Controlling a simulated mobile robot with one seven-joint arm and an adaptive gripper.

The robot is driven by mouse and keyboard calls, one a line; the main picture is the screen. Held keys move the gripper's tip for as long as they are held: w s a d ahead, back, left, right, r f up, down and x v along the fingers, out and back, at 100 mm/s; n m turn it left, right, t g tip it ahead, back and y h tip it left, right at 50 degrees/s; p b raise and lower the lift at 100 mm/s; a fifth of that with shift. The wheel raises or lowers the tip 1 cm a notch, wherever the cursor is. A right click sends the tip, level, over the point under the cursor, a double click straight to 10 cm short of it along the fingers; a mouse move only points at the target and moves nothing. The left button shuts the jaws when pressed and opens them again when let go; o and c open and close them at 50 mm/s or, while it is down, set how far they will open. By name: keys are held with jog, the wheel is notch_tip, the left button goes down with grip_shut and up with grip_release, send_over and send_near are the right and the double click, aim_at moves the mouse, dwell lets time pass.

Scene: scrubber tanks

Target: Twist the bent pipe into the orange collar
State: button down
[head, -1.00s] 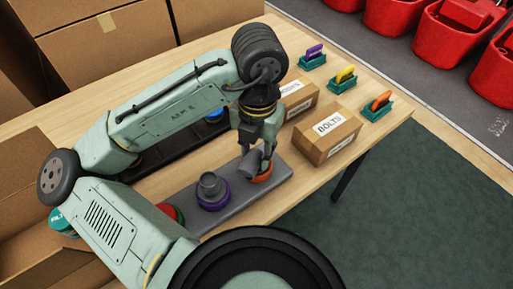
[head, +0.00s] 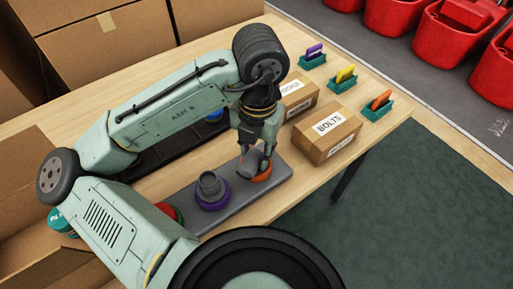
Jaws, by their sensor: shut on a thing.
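The orange collar (head: 263,175) sits at the right end of a grey base plate (head: 236,193) on the table. The bent pipe (head: 250,163) is a grey elbow that stands at the orange collar, its open end facing up and left. My gripper (head: 262,148) points down over the collar and is shut on the bent pipe. The fingertips and the pipe's lower end are partly hidden, so I cannot tell how deep the pipe sits in the collar. A purple collar (head: 212,202) with a grey pipe in it stands to the left on the same plate.
A bolts box (head: 327,138) and another cardboard box (head: 298,95) stand close to the right of my gripper. Purple, yellow and orange-handled items in teal holders (head: 375,105) line the far edge. A red collar (head: 170,211) is partly hidden by my arm.

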jog(key=shift+s+f, duration=0.1)
jog(key=shift+f, duration=0.5)
jog(key=c, duration=1.1)
grip_release()
jog(key=shift+o, duration=0.5)
jog(key=o, duration=0.8)
jog(key=shift+c, duration=0.2)
jog(key=shift+r, duration=0.15)
notch_tip(320, 180, up, 3)
jog(key=p, duration=0.3)
jog(key=shift+r+p, duration=1.95)
jog(key=shift+r, duration=0.2)
